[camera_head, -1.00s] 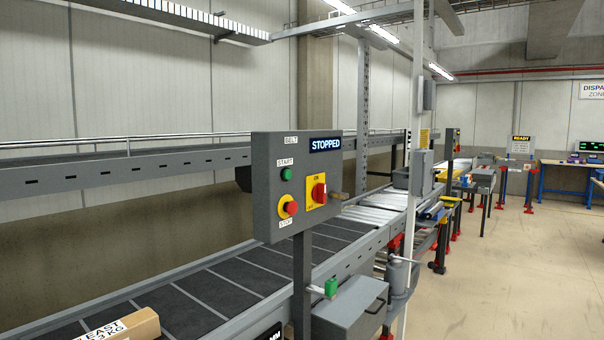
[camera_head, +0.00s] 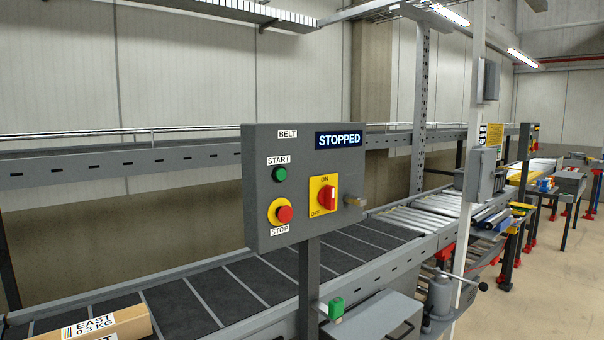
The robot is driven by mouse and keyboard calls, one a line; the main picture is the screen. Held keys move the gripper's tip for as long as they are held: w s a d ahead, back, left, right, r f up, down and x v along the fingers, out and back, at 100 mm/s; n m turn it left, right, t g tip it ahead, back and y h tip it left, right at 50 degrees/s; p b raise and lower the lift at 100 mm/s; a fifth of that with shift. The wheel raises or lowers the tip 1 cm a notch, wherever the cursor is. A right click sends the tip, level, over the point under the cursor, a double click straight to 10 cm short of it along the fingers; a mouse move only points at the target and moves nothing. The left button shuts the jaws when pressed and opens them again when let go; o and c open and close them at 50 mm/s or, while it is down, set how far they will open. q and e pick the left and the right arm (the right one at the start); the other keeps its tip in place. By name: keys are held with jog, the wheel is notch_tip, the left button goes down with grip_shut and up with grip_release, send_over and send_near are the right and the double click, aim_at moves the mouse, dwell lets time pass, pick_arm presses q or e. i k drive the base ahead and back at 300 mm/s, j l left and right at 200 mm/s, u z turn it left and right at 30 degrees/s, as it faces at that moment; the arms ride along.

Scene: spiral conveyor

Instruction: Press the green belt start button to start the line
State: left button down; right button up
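The green start button (camera_head: 279,174) is on the upper left of a grey control box (camera_head: 262,148), under a START label. Below it is a red stop button (camera_head: 284,214) on a yellow plate. To the right is a red rotary switch (camera_head: 327,197) on a yellow ON/OFF plate, its handle near upright. The display (camera_head: 338,140) reads STOPPED. The box stands on a grey post beside the belt (camera_head: 185,300). Neither of my grippers shows in the head view.
A cardboard box (camera_head: 128,322) labelled EAST lies on the belt at bottom left. Rollers (camera_head: 415,220) continue the line to the right. A grey cabinet (camera_head: 375,318) and a white pole (camera_head: 470,170) stand right of the post. Open floor lies at the far right.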

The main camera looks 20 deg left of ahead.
aim_at(281, 175)
jog(key=i+l, duration=0.2)
jog(key=l, duration=0.15)
jog(key=i+l+u, duration=0.1)
jog(key=l, duration=0.25)
jog(key=i+l, duration=0.3)
